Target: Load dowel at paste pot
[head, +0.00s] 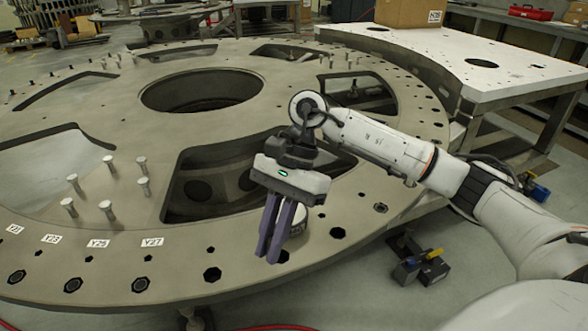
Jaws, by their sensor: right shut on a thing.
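My right gripper (270,257) points down over the near part of the turret plate (235,238), its purple fingers close together. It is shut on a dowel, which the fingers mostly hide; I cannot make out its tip. The paste pot (301,222), a short round pot, stands on the plate just behind and right of the fingers, which partly cover it. I cannot tell whether the dowel touches the pot. Several metal dowels (111,165) with wide heads stand upright on the left of the plate. My left gripper is not in view.
The plate has large cut-outs (215,185), a round centre opening (202,90) and several small holes (212,274) along its near rim, some beside white labels (152,242). A side table (450,55) with a cardboard box (410,12) stands at the back right.

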